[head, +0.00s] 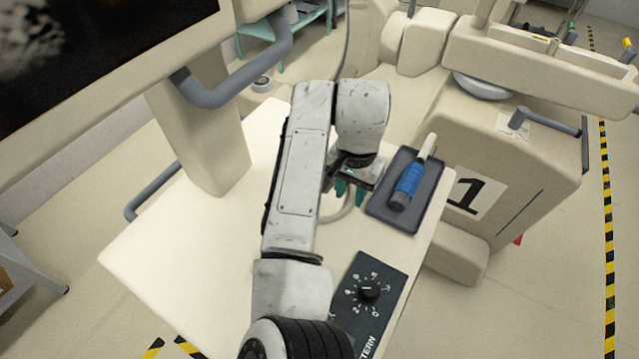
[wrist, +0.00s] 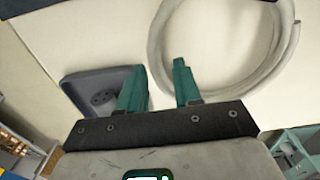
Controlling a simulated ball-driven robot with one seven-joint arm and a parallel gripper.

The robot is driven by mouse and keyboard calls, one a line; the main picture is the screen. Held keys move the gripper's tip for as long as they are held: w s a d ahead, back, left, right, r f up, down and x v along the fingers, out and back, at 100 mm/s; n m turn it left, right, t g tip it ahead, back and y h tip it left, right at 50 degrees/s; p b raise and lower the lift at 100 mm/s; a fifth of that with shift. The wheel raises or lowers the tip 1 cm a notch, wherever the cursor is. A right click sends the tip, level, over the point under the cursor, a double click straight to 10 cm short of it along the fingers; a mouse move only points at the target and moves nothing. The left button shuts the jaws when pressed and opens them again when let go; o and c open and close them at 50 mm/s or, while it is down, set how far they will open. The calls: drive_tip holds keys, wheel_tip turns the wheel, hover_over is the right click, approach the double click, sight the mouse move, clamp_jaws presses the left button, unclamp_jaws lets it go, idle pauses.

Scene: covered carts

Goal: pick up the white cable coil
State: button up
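The white cable coil (head: 345,212) lies on the cream cart top, mostly hidden behind my arm in the head view. In the wrist view the coil (wrist: 155,42) is a pale ring at the top, cut off by the frame edge. My gripper (head: 350,190) has teal fingers and points down over the coil. In the wrist view my gripper (wrist: 160,65) has its fingers apart, with the coil's near left rim showing between them. I cannot tell whether the fingers touch the coil or are still above it.
A dark grey tray (head: 375,207) with a blue-handled tool (head: 409,180) stands right of my gripper. A black dial panel (head: 350,318) is on the near part of the cart top (head: 190,260). A cream column (head: 205,140) and grey handle (head: 240,75) stand left.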

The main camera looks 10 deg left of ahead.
drive_tip(key=shift+f, duration=0.95)
clamp_jaws()
drive_tip(key=shift+r, duration=0.1)
